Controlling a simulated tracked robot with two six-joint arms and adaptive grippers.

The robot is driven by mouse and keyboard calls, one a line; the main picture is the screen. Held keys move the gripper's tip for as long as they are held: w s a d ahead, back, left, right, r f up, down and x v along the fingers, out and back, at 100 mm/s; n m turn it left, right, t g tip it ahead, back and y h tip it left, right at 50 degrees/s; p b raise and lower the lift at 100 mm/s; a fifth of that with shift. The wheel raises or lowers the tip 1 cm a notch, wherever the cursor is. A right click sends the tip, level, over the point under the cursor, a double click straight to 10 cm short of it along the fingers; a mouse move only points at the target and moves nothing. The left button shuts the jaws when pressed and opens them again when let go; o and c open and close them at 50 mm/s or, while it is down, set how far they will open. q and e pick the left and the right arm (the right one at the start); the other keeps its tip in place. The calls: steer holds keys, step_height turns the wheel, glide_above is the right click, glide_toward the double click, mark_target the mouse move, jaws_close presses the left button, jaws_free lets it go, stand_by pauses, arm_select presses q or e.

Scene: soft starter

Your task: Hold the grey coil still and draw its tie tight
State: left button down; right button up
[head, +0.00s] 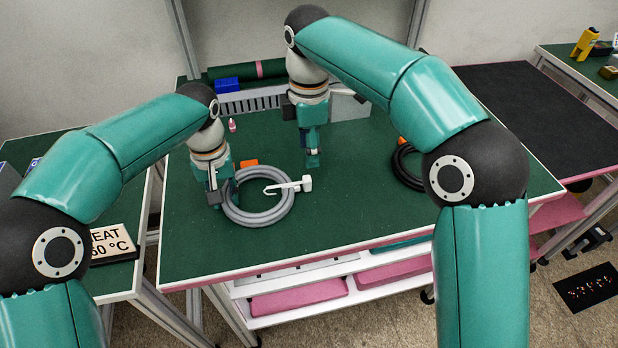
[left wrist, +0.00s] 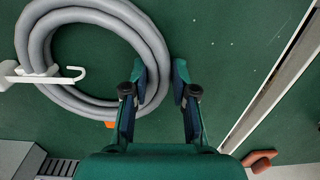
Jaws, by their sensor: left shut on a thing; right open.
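The grey coil (head: 262,217) lies flat on the green table top; it also shows in the left wrist view (left wrist: 95,12). A white tie (head: 285,186) crosses the coil's right side, with a hooked end inside the ring and a blocky end outside it. The tie also shows in the left wrist view (left wrist: 40,78). My left gripper (head: 222,200) is at the coil's left side, shut on its hose, with one finger inside the ring (left wrist: 160,88). My right gripper (head: 313,163) is open and empty, pointing down behind and above the tie.
A black coil (head: 402,172) lies to the right, partly hidden by my right arm. An orange piece (head: 249,163) is behind the grey coil. A blue bin (head: 228,85) and a grey slotted rack (head: 250,101) stand at the back. The table's front is clear.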

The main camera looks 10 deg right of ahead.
mark_target(310, 177)
step_height(310, 177, down, 10)
steer(key=shift+r, duration=0.25)
jaws_close()
stand_by(0.3)
